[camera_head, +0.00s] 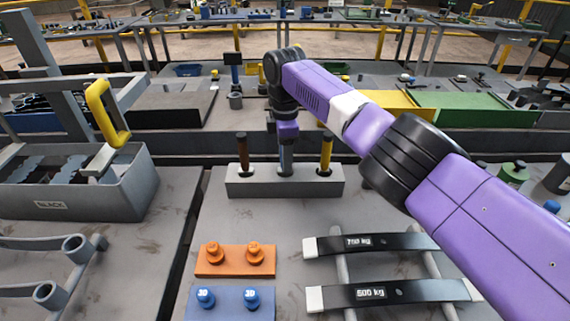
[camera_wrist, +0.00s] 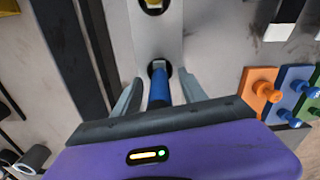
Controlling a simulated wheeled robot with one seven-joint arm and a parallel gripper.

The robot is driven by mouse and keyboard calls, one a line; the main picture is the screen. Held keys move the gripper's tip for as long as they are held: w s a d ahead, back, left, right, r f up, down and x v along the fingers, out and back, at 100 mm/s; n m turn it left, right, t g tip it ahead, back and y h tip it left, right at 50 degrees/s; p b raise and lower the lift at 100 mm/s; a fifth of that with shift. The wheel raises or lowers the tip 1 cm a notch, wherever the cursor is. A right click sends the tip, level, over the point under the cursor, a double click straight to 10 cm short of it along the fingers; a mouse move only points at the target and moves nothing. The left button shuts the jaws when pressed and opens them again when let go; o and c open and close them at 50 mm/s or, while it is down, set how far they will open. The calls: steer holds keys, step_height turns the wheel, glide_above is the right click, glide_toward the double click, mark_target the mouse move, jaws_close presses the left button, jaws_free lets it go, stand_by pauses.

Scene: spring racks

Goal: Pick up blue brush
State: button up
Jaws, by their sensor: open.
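The blue brush (camera_wrist: 158,88) stands in a hole of the grey holder block (camera_wrist: 150,40), seen from above in the wrist view. My gripper (camera_wrist: 160,76) is open, with one finger on each side of the brush. I cannot tell whether either finger touches it. In the head view my gripper (camera_head: 286,158) points down over the middle of the holder block (camera_head: 310,187) and hides most of the blue brush. A brown brush (camera_head: 243,153) stands to the left in the block and a yellow one (camera_head: 326,153) to the right.
An orange plate (camera_head: 235,262) and a blue plate (camera_head: 230,303) with knobs lie in front of the block. Dark leaf springs (camera_head: 375,243) lie at the front right. A grey bin (camera_head: 75,205) with a yellow handle stands at the left.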

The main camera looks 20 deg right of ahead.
jaws_close()
steer(key=shift+r, duration=0.15)
